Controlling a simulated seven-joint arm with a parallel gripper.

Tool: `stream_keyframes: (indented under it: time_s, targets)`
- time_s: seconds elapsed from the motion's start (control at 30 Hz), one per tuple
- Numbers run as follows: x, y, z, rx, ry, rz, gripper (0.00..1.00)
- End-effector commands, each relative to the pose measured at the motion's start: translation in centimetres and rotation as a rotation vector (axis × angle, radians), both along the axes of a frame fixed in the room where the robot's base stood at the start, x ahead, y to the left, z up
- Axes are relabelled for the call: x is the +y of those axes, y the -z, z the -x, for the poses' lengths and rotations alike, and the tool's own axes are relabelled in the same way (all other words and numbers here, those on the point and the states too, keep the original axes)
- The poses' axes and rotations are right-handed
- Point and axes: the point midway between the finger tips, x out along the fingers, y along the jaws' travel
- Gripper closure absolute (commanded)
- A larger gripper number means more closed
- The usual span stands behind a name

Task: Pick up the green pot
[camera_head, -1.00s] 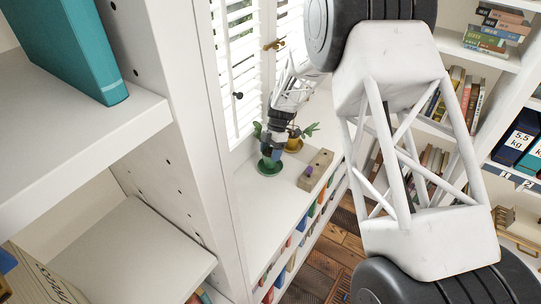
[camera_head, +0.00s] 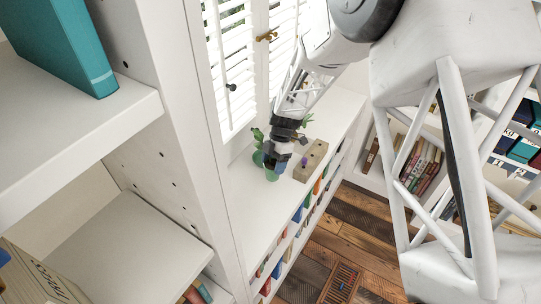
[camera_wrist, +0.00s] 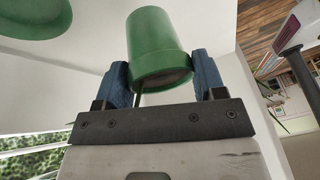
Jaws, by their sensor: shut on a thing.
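The green pot (camera_wrist: 160,45) shows in the wrist view between the two blue fingers of my gripper (camera_wrist: 165,80). My gripper is shut on it, one finger on each side near its rim. The pot's dark open end faces the camera, with a thin stem beside it. In the head view my gripper (camera_head: 276,158) is low over the white shelf top by the window and hides much of the pot. A green patch shows just below the fingers; I cannot tell if it is the pot or something under it.
Another round green thing (camera_wrist: 36,16), perhaps a saucer, is at the upper left of the wrist view. A wooden block with holes (camera_head: 311,160) stands right of my gripper. The shuttered window (camera_head: 232,75) is close behind. White shelf top is clear in front.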

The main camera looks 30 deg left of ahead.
Motion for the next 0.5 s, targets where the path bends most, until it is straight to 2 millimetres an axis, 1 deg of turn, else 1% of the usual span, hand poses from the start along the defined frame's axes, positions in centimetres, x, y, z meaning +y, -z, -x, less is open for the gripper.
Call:
stream_keyframes:
  time_s: [0.2, 0.5]
  targets:
    - [-1.5, -0.3, 1.4, -0.001, 0.0, -0.001, 0.74]
    - [-2.2, -0.3, 2.1, -0.001, 0.0, -0.001, 0.74]
